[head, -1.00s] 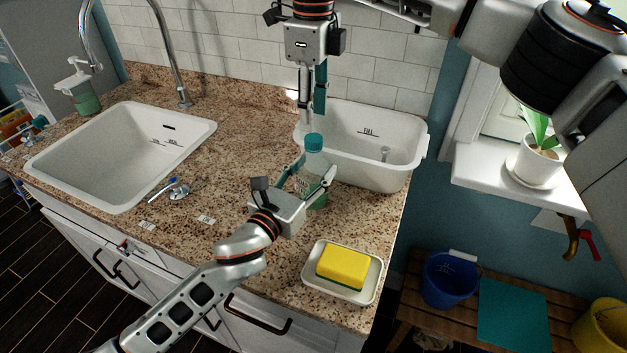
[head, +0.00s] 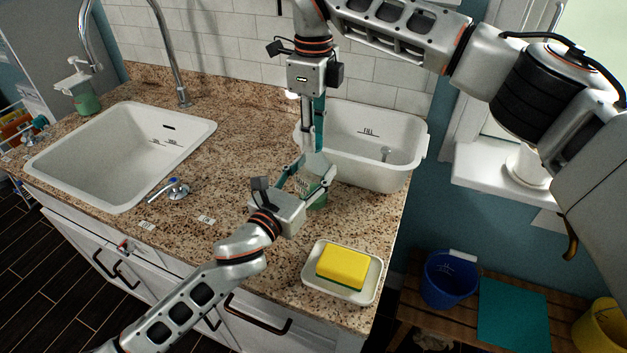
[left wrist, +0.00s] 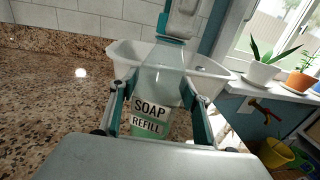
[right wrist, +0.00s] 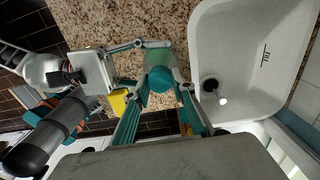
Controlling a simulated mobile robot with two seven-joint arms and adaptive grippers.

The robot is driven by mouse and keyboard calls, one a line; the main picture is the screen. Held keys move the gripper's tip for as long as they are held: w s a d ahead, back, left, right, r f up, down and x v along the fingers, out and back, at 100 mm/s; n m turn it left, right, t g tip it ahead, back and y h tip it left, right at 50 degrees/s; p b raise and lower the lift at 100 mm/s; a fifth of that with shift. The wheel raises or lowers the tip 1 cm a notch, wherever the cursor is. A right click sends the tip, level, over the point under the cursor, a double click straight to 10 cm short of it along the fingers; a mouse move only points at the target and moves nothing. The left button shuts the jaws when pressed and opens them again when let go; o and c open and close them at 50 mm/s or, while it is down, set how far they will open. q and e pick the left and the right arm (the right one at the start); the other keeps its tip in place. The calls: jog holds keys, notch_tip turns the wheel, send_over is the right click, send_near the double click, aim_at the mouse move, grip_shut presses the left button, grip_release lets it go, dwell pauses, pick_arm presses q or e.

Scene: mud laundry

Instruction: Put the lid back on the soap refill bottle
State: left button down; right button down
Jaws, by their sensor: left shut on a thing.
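The clear soap refill bottle (left wrist: 163,85), with green liquid low inside, stands upright on the counter. My left gripper (head: 308,186) is shut on its body, one finger on each side in the left wrist view. The teal lid (right wrist: 162,79) sits on the bottle's top; whether it is tightened I cannot tell. My right gripper (head: 317,152) points down over the bottle top. In the right wrist view its fingers (right wrist: 163,92) are apart, one on each side of the lid. In the head view the right gripper hides the lid.
A white tub (head: 345,170) stands right behind the bottle. A yellow sponge (head: 343,267) lies in a white dish (head: 313,282) in front. The sink (head: 60,170) is at left, with a drain piece (head: 178,190) on the counter between.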

jog(key=m, duration=1)
jog(key=shift+m, duration=0.4)
jog(key=m, duration=0.4)
jog(key=shift+m, duration=0.3)
jog(key=c, duration=1.6)
grip_release()
notch_tip(320, 180, up, 12)
